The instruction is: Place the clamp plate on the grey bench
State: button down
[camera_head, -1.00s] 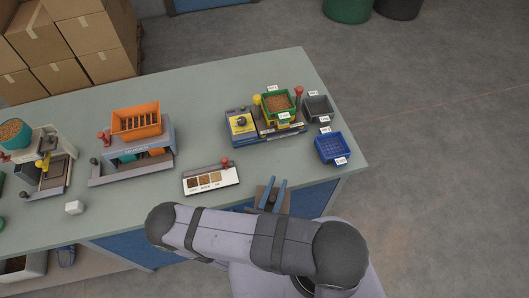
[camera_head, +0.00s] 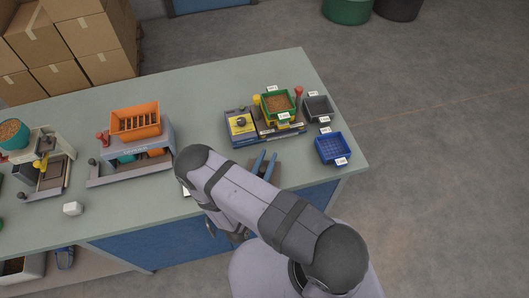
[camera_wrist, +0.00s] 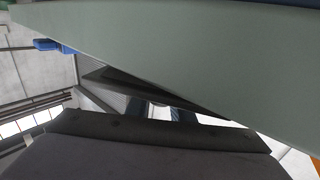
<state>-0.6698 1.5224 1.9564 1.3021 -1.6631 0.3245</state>
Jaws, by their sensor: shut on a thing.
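My gripper (camera_head: 266,161) has two blue fingers and shows past the arm near the front edge of the grey bench (camera_head: 205,100). It is shut on the clamp plate (camera_head: 277,174), a brownish-grey flat piece partly hidden by the fingers and my arm. In the wrist view, a dark thin wedge (camera_wrist: 160,92), which looks like the plate, slants close to the bench surface (camera_wrist: 220,50), with blue finger parts below it. I cannot tell whether the plate touches the bench.
A yellow-and-grey fixture (camera_head: 240,125) with a green tray of grain stands beyond the gripper. A blue basket (camera_head: 331,147) and a dark tray (camera_head: 318,108) are at the right. An orange crate (camera_head: 135,120) stands left. Bare bench lies between the orange crate and the fixture.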

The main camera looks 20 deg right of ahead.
jog(key=w, duration=0.3)
jog(key=shift+w+f+b, duration=0.1)
jog(key=shift+w+b, duration=0.1)
jog(key=shift+b, duration=0.1)
jog(key=shift+s+f, duration=0.1)
jog(key=shift+f, duration=0.1)
jog(key=shift+f, duration=0.1)
jog(key=c, duration=1.5)
grip_release()
jog(key=shift+c, duration=0.2)
jog(key=shift+s+a+b, duration=0.35)
jog(key=shift+s+a, duration=0.05)
jog(key=shift+s, duration=0.05)
jog(key=b+v, duration=0.3)
jog(key=v, duration=0.8)
jog(key=shift+b, duration=0.4)
